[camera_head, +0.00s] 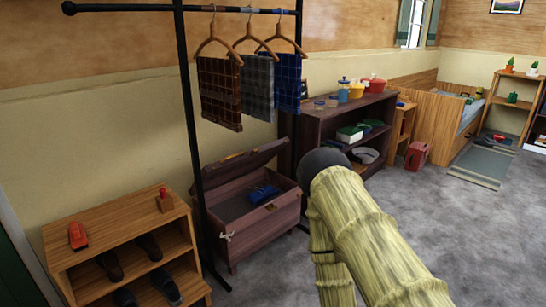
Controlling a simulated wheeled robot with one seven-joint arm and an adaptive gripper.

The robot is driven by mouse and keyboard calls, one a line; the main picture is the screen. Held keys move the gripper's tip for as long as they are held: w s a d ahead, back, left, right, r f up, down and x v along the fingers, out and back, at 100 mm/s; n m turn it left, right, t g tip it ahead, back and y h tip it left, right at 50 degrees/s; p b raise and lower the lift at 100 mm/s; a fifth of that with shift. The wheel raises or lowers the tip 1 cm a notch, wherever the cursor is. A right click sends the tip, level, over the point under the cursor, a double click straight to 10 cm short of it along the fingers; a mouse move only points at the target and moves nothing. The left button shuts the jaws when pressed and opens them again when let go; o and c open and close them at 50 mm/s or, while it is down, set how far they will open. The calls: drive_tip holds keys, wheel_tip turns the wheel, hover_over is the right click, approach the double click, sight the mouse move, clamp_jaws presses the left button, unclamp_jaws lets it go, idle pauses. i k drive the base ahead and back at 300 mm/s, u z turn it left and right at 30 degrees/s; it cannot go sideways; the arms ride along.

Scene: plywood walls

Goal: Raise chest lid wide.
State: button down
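The dark reddish-brown wooden chest (268,222) stands on the floor by the wall, left of the middle in the head view. Its lid (228,174) is raised and tilted up at the back, so the inside shows. I cannot tell the exact lid angle. A blue object (264,193) lies inside the chest. A pale rope handle is on the chest's left end. My arm, with a yellow bamboo-like surface, reaches in from the lower right, in front of the chest's right side. My gripper is not visible.
A black clothes rack (196,130) stands at the chest, with several hanging cloths (219,93) above it. A wooden shoe rack (120,222) is at left. A dark shelf (310,131) with dishes stands right of the chest. Grey floor (440,225) is open at right.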

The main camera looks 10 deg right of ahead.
sight(230, 168)
drive_tip(key=z, duration=0.35)
drive_tip(key=i, duration=1.35)
drive_tip(key=u, duration=0.65)
